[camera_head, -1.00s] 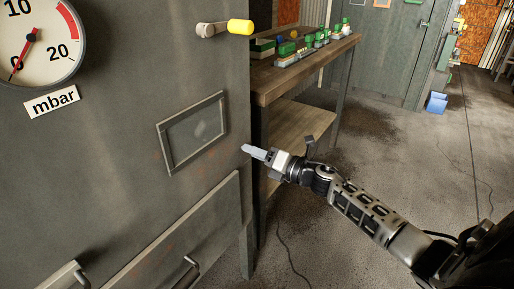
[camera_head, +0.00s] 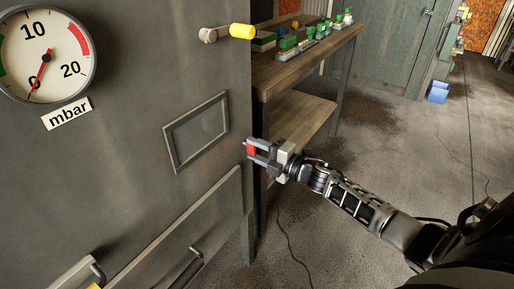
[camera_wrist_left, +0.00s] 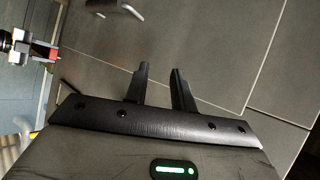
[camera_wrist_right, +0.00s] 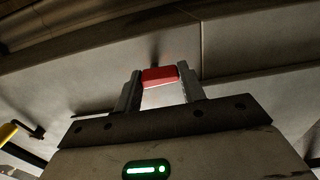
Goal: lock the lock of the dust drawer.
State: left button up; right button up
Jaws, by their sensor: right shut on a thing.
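My right gripper (camera_head: 252,151) is at the right edge of the grey cabinet front, its two fingers closed on a small red piece (camera_head: 249,150). The red piece also shows between the right fingertips in the right wrist view (camera_wrist_right: 160,76); whether it is the lock's knob I cannot tell. A large slanted panel with a handle (camera_head: 190,265), apparently the dust drawer front, lies below left of the gripper. My left gripper (camera_wrist_left: 160,75) shows only in the left wrist view, fingers apart with nothing between them, near a grey panel. A handle (camera_wrist_left: 120,8) shows beyond it.
A framed plate (camera_head: 197,132) sits left of the right gripper. A pressure gauge (camera_head: 45,55) is at upper left, and a crank with a yellow grip (camera_head: 241,31) is above. A wooden shelf (camera_head: 290,82) carrying several small items stands behind the right gripper.

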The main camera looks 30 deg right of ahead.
pick_arm(q)
jog(key=shift+f, duration=0.15)
dwell(0.3)
pick_arm(e)
jog(key=o, duration=1)
pick_arm(q)
jog(key=shift+s, duration=0.1)
pick_arm(e)
jog(key=shift+s, duration=0.2)
pick_arm(q)
jog(key=shift+p, duration=0.35)
pick_arm(e)
jog(key=v, duration=1.5)
jog(key=shift+s+d, duration=0.15)
jog(key=shift+s, duration=0.15)
pick_arm(q)
jog(key=shift+r, duration=0.2)
